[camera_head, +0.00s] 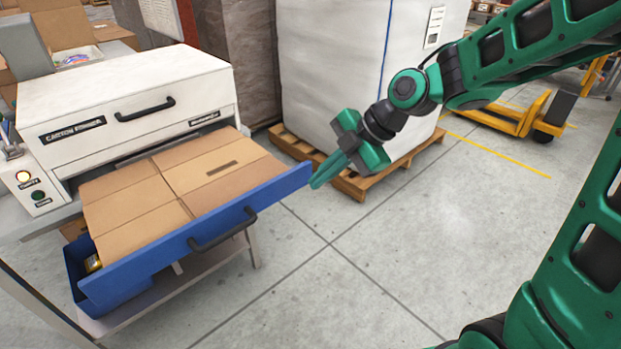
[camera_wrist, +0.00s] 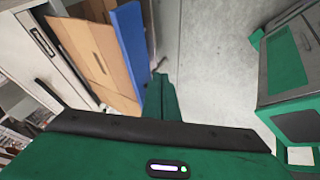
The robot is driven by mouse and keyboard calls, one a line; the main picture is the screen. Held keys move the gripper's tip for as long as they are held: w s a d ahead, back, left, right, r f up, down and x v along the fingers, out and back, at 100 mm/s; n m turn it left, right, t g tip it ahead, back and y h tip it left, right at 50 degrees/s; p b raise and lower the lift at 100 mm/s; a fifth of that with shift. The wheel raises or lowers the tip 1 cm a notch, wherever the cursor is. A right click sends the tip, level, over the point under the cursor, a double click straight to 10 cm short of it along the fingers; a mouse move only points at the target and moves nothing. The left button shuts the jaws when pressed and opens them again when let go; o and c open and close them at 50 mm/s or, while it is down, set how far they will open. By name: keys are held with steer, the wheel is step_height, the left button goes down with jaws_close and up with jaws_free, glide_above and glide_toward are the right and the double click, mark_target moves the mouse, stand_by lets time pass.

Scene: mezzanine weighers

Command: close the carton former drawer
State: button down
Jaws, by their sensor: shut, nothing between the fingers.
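The carton former (camera_head: 125,95) is a white machine with a black handle on its upper front, at the left of the head view. Its drawer stands open, with a blue front panel (camera_head: 190,245) and a dark bar handle (camera_head: 222,232). Flat brown cartons (camera_head: 190,180) fill the drawer. My gripper (camera_head: 318,184) is shut and empty, its fingertips close to the right end of the blue panel; I cannot tell whether they touch. In the wrist view the blue panel (camera_wrist: 130,42) and the cartons (camera_wrist: 92,55) lie just beyond the shut fingers (camera_wrist: 160,90).
A wrapped white load (camera_head: 340,80) stands on a wooden pallet (camera_head: 350,185) behind my gripper. A yellow pallet truck (camera_head: 510,115) is at the back right. The grey floor before the drawer is clear.

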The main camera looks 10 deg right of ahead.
steer(key=shift+w+a+f, duration=0.8)
steer(key=shift+a+f, duration=0.3)
steer(key=shift+a, duration=0.05)
steer(key=shift+w+a+f, duration=0.8)
steer(key=shift+a+f, duration=0.35)
steer(key=shift+a, duration=0.05)
steer(key=shift+w+a+f, duration=0.8)
steer(key=shift+a+f, duration=0.3)
steer(key=shift+a, duration=0.05)
